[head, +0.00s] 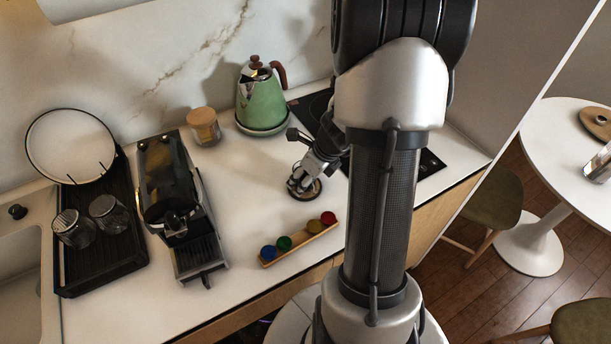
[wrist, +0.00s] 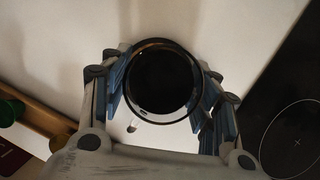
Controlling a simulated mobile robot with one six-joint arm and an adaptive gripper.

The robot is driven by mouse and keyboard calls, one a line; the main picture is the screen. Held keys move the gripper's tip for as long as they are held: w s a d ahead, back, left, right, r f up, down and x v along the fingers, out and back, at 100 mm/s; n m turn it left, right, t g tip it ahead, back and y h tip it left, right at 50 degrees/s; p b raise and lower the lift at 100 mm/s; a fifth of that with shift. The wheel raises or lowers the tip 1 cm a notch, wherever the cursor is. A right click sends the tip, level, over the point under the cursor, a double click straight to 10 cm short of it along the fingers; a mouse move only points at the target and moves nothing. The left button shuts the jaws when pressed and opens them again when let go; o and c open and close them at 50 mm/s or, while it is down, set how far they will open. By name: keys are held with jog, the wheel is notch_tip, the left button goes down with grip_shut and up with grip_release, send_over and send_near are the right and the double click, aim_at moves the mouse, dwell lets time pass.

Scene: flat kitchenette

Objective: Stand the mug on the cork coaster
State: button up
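A round dark-mouthed vessel with a thin pale rim, which I take for the mug (wrist: 162,80), is between my gripper's blue-padded fingers (wrist: 163,95) in the wrist view. The pads lie close against both sides of it, but I cannot tell whether they press on it. In the head view my gripper (head: 303,178) is low over the counter, with a dark round shape (head: 312,190) just beneath it. My gripper hides most of that shape. I cannot make out the cork coaster for certain. A round brown disc (head: 590,120) with a small object on it lies on the white table at far right.
The green kettle (head: 262,98) and a wooden-lidded jar (head: 203,125) stand behind. A coffee machine (head: 178,200) and black drying rack (head: 95,250) are left. The hob (head: 430,163) is right.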

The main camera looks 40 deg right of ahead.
jog(key=shift+o, duration=0.8)
jog(key=shift+r, duration=0.25)
jog(key=p+v, duration=0.6)
jog(key=v, duration=0.6)
jog(key=shift+f, duration=0.1)
